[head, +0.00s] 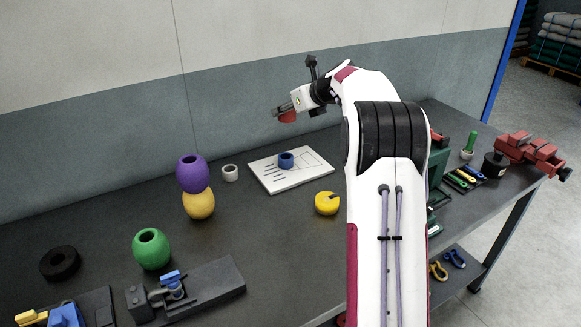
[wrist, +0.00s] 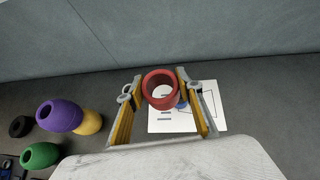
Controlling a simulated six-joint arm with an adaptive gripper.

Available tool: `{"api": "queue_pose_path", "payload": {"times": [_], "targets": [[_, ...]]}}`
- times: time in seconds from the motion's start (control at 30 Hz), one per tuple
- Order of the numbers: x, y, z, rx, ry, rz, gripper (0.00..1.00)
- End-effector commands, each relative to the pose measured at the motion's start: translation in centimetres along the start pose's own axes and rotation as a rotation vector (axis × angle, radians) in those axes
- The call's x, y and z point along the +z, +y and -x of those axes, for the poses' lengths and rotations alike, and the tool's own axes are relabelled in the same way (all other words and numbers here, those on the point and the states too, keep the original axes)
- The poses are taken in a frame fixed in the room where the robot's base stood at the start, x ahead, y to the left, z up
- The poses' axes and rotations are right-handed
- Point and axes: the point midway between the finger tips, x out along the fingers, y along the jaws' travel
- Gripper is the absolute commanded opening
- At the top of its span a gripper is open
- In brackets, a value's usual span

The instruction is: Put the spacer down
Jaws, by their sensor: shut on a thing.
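The red ring-shaped spacer (head: 288,117) is held up in the air by my gripper (head: 283,108), above the bench and near the back wall. In the wrist view the spacer (wrist: 161,104) sits between the two fingers of my gripper (wrist: 161,88), its open end facing the camera. My gripper is shut on it. A white board with black lines (head: 300,181) lies on the bench below and to the right. In the wrist view the board (wrist: 165,126) is partly hidden behind the spacer and fingers.
A purple float (head: 191,174) rests on a yellow float (head: 199,205); a green float (head: 152,250) is nearer.

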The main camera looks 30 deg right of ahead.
Motion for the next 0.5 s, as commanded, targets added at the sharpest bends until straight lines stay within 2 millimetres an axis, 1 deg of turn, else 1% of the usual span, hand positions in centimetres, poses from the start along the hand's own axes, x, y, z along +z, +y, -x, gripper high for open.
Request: {"api": "queue_pose_path", "payload": {"times": [0.03, 0.27, 0.3, 0.43, 0.5], "targets": [[-0.4, -1.3, 0.6, -0.016, 0.000, -0.010, 0.14], [-1.9, -5.4, 2.7, -0.067, 0.000, -0.046, 0.14], [-2.6, -4.9, 1.9, -0.059, 0.004, -0.044, 0.14], [-4.2, -4.9, 0.8, -0.060, 0.003, -0.044, 0.14], [-5.4, -4.9, 0.0, -0.059, 0.003, -0.045, 0.14]]}}
